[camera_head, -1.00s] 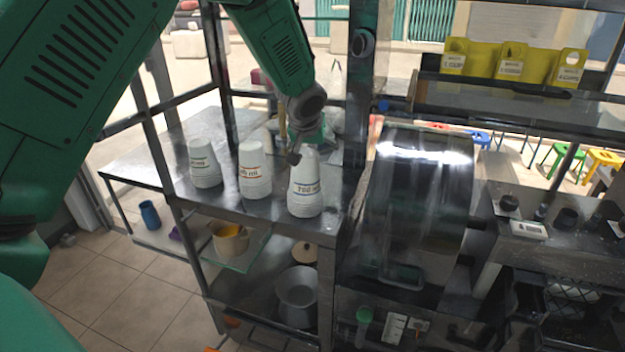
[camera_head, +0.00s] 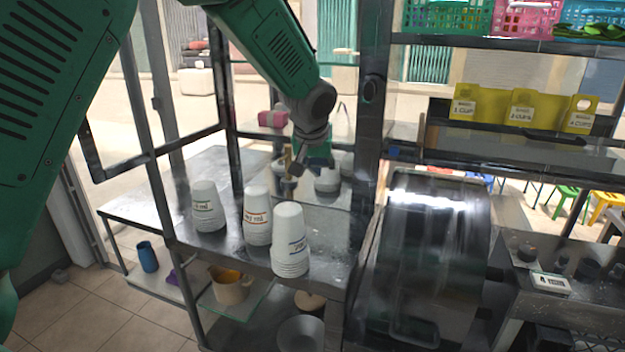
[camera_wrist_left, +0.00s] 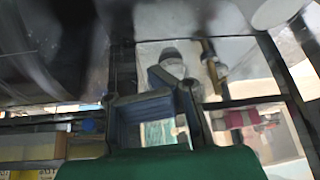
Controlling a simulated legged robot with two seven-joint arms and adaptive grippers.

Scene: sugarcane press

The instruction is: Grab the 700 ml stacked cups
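The 700 ml stacked cups (camera_head: 290,242) are the white upside-down stack with a blue-striped label, nearest and rightmost of three on the metal shelf in the head view. The stack stands upright; its label is only partly readable now. My left gripper (camera_head: 308,168) hangs behind and above this stack, apart from it, its fingers partly hidden by its own wrist. In the left wrist view the two dark fingers (camera_wrist_left: 160,105) stand apart with no cup stack between them. My right gripper is not in view.
Two other white cup stacks (camera_head: 257,215) (camera_head: 207,206) stand to the left. A shelf post (camera_head: 372,110) and the dark press drum (camera_head: 430,265) are close on the right. Yellow holders (camera_head: 520,110) are on the upper shelf.

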